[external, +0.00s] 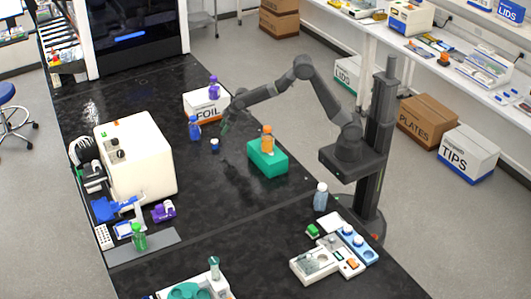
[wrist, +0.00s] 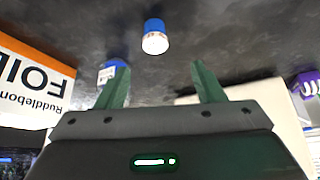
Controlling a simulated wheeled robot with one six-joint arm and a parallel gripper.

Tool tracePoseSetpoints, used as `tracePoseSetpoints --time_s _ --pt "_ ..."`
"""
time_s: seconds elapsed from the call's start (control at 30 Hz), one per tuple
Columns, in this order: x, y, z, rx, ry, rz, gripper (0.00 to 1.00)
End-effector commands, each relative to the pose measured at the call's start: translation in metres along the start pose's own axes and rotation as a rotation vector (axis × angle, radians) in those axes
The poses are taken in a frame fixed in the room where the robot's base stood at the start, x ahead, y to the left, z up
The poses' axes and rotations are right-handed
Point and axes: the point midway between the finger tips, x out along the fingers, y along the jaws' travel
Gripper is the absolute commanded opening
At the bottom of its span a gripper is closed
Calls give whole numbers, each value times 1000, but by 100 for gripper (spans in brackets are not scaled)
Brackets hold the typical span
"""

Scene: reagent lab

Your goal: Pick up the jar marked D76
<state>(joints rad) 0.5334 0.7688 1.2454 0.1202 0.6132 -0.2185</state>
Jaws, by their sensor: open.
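No D76 marking is legible in either view.
A FOIL box (external: 206,113) bears a purple bottle (external: 214,88). An orange bottle (external: 267,138) stands on a green block (external: 267,162). A white machine (external: 136,158) stands at left. The bench between it and the green block is mostly clear.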

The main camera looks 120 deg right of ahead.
Motion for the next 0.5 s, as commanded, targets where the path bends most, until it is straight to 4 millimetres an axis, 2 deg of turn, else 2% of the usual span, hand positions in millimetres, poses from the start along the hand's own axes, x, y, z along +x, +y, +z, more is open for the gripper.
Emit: tracePoseSetpoints --time_s 0.2,0.3,0.5 --pt "39 0 0 -2 -4 -1 62" --pt "51 0 0 -2 -2 -1 62" --pt "62 0 0 -2 -1 -1 62"
